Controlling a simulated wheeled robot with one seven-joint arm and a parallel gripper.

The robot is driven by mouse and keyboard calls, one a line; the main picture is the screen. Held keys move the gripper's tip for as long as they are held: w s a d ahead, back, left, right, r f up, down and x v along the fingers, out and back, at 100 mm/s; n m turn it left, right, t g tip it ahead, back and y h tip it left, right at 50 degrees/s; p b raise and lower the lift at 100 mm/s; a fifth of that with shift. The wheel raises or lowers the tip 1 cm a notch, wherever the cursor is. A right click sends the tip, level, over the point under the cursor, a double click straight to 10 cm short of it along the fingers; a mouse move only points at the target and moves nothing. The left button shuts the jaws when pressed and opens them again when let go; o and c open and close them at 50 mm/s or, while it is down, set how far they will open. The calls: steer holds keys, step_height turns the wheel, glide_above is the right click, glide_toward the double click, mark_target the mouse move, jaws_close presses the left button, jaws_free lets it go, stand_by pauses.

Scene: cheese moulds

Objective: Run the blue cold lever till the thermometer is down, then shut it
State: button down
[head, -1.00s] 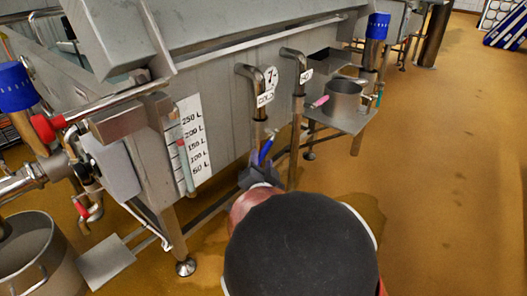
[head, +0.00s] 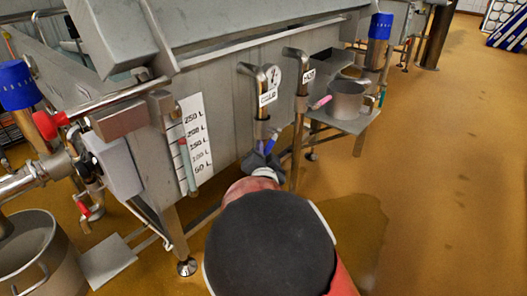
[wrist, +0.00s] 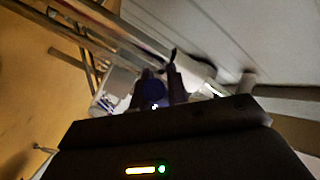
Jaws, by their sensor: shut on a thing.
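The blue cold lever (head: 270,143) is on the pipe labelled COLD (head: 262,105), at the front of the steel vat. My gripper (head: 262,158) is shut on the lever, at the lower part of that pipe. The grip also shows, dark and blurred, in the wrist view (wrist: 160,88). A round white dial (head: 274,74) sits just behind the top of the cold pipe; its reading is too small to make out. My arm hides the space under the pipe, so I cannot see any water running.
The HOT pipe (head: 300,100) with a pink-red lever (head: 321,102) stands close to the right. A steel pot (head: 346,99) is on a side shelf. A 50 to 250 L scale (head: 194,140) is on the left. The floor at right is open, with a darker patch.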

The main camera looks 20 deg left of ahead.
steer(key=shift+r, duration=0.1)
steer(key=shift+s+a+r+m+g+h+p, duration=0.1)
steer(key=shift+s+r+m+g+p, duration=0.15)
steer(key=shift+r+m+g+p, duration=0.5)
steer(key=shift+s+a+r+m+g+h+p, duration=0.1)
steer(key=shift+s+r+m+g+p, duration=0.25)
steer(key=shift+g+p, duration=0.7)
steer(key=shift+s+a+r+m+g+h+p, duration=0.1)
steer(key=shift+r+m+g+p, duration=0.4)
steer(key=shift+m+g+p, duration=0.3)
steer(key=c, duration=1.4)
jaws_free()
steer(key=shift+o, duration=0.2)
